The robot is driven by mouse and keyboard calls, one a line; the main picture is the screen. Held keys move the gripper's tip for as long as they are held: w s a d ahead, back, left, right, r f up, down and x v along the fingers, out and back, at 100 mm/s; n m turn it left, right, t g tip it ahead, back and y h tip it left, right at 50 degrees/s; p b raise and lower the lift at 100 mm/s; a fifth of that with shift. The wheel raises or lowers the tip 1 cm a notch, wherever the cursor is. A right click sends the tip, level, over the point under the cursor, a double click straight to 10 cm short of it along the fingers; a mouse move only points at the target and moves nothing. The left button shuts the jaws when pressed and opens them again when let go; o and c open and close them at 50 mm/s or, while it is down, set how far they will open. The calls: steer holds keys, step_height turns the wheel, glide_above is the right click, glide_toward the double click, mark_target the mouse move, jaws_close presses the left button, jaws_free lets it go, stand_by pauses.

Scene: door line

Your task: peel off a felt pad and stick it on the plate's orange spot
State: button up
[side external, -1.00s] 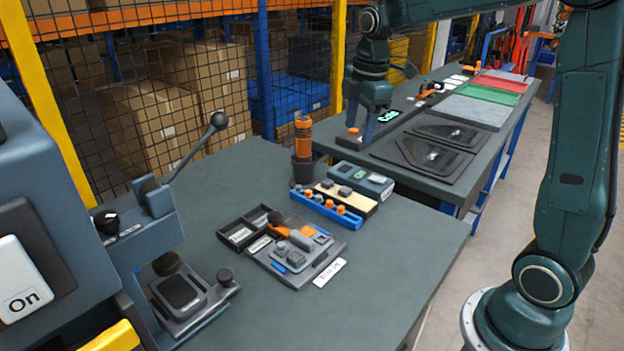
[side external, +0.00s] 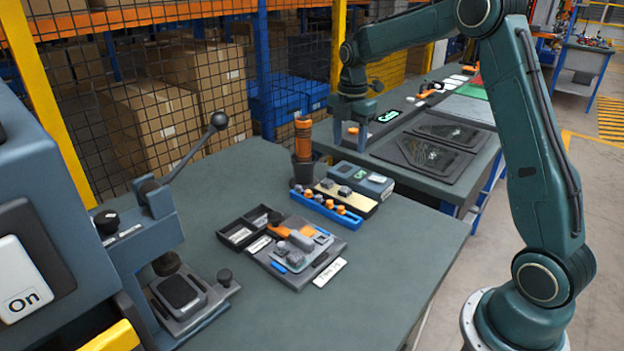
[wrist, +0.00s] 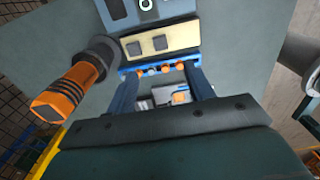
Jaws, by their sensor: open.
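A cream strip (side external: 362,207) with two grey square pads on it, seemingly the felt pads, lies on the near bench behind a blue rack; it also shows in the wrist view (wrist: 182,35). The orange spot (wrist: 181,98) shows between my fingers in the wrist view. My gripper (side external: 352,140) is open and empty, above and beyond the strip in the side view. It also shows in the wrist view (wrist: 162,74).
The blue rack (side external: 318,206) holds several orange and grey knobs. A grey-blue box (side external: 361,180) lies behind the strip. An orange-topped tool (side external: 303,135) stands upright in a dark cup. A lever press (side external: 160,215) stands at left. The bench's right front is clear.

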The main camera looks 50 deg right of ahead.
mark_target(346, 189)
steer(key=shift+f, duration=6.7)
jaws_close()
steer(key=shift+r, duration=0.3)
steer(key=shift+r, duration=2.9)
steer(key=shift+a, duration=0.1)
